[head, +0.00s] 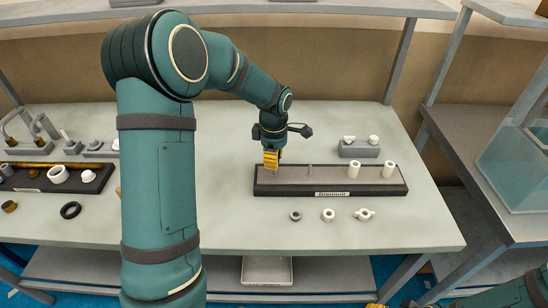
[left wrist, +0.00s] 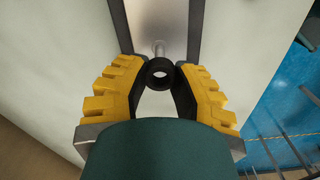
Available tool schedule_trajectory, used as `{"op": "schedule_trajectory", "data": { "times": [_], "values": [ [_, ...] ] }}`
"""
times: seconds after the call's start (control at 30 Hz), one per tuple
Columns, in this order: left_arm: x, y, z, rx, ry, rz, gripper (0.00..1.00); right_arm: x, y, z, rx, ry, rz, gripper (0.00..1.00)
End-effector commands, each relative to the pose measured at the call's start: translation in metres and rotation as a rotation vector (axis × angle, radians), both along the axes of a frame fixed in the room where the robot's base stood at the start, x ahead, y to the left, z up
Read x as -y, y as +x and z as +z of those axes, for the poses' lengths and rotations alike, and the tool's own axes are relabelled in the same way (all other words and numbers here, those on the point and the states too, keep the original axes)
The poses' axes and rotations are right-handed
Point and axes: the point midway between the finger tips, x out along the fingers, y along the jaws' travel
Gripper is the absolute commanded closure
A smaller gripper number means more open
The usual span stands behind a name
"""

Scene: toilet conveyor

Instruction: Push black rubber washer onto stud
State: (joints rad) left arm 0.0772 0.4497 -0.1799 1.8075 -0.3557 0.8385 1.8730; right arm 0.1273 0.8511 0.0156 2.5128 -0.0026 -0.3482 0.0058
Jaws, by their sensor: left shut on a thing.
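My left gripper (head: 271,160) points down at the left end of the dark board (head: 330,189), which carries a label. In the left wrist view its yellow fingers (left wrist: 160,80) are shut on a black rubber washer (left wrist: 160,72), held between the fingertips. A slim metal stud (left wrist: 158,47) rises from the board just beyond the washer in that view. In the head view the fingers hide the washer, and a short stud (head: 310,170) stands right of them. I cannot tell whether the washer touches a stud. A yellow bit of my right gripper (head: 376,306) shows at the bottom edge.
Two white cylinders (head: 354,169) stand on the board's right part. A grey block (head: 359,149) with white parts is behind it. Several small rings (head: 328,215) lie in front. Another black ring (head: 70,210) and a dark tray (head: 30,184) are at left.

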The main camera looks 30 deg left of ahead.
Motion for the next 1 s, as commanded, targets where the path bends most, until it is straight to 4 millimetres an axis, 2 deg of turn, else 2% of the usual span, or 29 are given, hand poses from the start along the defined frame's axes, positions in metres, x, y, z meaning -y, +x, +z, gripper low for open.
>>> {"op": "schedule_trajectory", "data": {
  "times": [1.0],
  "values": [
    [0.000,0.000,-0.024,0.000,0.000,-0.001,0.90,0.000,0.000,-0.016,0.000,0.000,0.000,0.53]
  ]
}}
